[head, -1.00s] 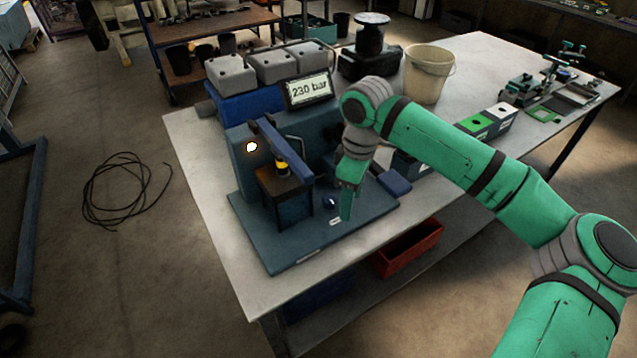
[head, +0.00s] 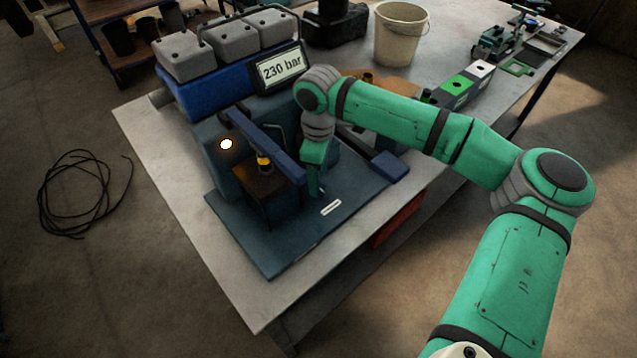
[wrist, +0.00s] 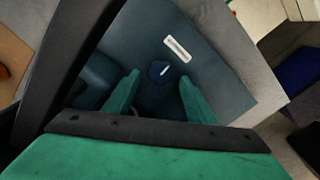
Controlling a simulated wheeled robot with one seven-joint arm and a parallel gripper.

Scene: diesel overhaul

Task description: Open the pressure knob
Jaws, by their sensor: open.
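The pressure knob (wrist: 159,71) is a small dark blue knob with a light mark on the rig's base plate (head: 292,240). In the wrist view it lies beyond and between my open fingertips, and no contact shows. In the head view my gripper (head: 315,192) points down over the base plate, right of the dark block with the yellow-banded plunger, and hides the knob. My gripper also shows in the wrist view (wrist: 157,90), its two green fingers apart with nothing between them. The display (head: 281,67) reads 230 bar.
A blue lever (head: 272,141) runs over the plunger, close left of my gripper. A blue pad (head: 389,166) sits to the right. A white label (head: 331,208) lies on the plate in front. A beige bucket (head: 400,32) and grey-topped blocks (head: 185,56) stand behind.

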